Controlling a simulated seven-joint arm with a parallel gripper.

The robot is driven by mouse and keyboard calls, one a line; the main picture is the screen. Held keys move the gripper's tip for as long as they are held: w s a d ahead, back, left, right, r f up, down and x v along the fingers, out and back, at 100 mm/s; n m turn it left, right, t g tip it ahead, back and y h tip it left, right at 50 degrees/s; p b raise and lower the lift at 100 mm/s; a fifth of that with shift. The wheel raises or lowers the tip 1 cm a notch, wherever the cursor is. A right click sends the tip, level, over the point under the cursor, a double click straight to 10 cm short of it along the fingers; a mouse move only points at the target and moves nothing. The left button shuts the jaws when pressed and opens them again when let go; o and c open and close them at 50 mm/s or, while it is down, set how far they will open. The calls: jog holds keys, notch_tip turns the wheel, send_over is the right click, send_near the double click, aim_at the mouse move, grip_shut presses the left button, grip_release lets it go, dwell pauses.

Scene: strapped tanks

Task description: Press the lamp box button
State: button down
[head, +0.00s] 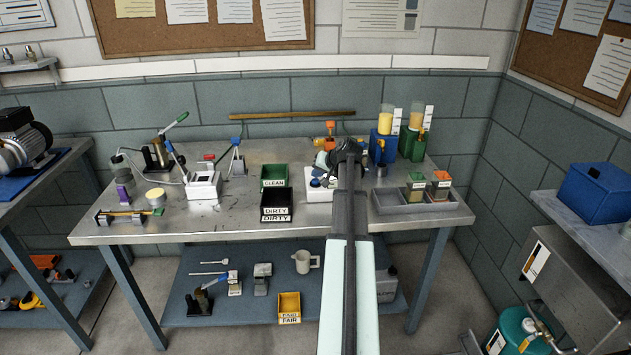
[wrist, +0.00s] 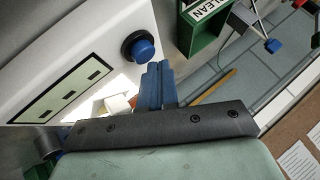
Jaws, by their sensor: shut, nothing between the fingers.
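The lamp box (head: 318,194) is a white box on the bench, partly hidden behind my arm in the head view. In the wrist view the white lamp box (wrist: 75,50) fills the upper left and carries a dark panel with several pale slots.
The green CLEAN bin (head: 274,172) and black DIRTY bin (head: 276,198) stand left of the lamp box. A grey tray (head: 388,204) with small boxes lies to the right. Dispensers (head: 413,140) stand behind. Bare bench (head: 225,217) shows at front left.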

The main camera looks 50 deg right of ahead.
aim_at(317, 181)
jog(key=shift+r, duration=0.4)
jog(key=shift+r, duration=0.1)
jog(key=shift+r, duration=2.4)
